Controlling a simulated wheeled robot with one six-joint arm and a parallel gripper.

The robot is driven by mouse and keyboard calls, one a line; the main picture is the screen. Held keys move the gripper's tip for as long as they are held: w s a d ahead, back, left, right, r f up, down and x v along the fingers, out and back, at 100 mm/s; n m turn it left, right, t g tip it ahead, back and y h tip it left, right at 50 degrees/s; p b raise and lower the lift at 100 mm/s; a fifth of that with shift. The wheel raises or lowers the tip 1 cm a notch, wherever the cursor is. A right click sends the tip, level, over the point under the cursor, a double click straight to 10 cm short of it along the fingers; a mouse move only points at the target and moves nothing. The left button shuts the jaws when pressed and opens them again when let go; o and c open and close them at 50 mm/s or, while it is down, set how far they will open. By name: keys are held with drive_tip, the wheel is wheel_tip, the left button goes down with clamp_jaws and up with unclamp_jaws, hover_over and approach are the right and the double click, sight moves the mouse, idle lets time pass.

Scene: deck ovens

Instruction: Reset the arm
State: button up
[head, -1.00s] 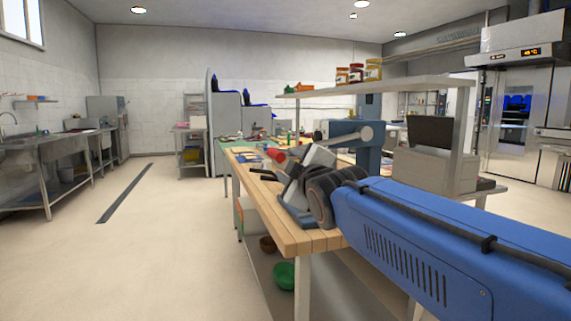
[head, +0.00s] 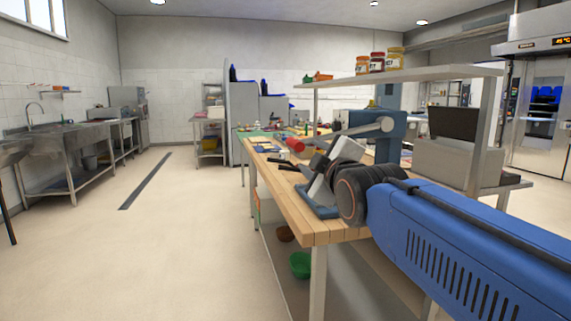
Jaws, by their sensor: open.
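My blue arm reaches in from the right over a wooden-topped workbench (head: 300,222). At its end, my gripper (head: 276,163) shows as small dark fingers beyond the grey and white wrist parts. The fingers look apart, with nothing seen between them. It is over the bench top, near its left side; I cannot tell how high above the wood it is. My wrist and arm hide part of the bench behind them.
Several small items, a red one (head: 295,144) among them, lie on the bench near my gripper. A raised shelf (head: 420,77) with jars (head: 377,62) stands over the bench. Deck ovens (head: 540,100) are at the right. The floor (head: 150,250) at left is clear.

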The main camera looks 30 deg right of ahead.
drive_tip(key=s+a+f+m+g+y, duration=0.1)
drive_tip(key=s+a+f+m+g, duration=0.2)
drive_tip(key=f, duration=0.8)
drive_tip(key=s+a+f+m+g+y, duration=0.2)
drive_tip(key=s+a+f+g, duration=0.2)
drive_tip(key=s+f, duration=0.3)
drive_tip(key=s+a+f+m+g+y, duration=0.2)
drive_tip(key=s+f+g, duration=0.3)
drive_tip(key=f, duration=1)
drive_tip(key=shift+a+f+m+g, duration=0.3)
drive_tip(key=shift+a+f+m, duration=0.05)
drive_tip(key=shift+a+m, duration=0.5)
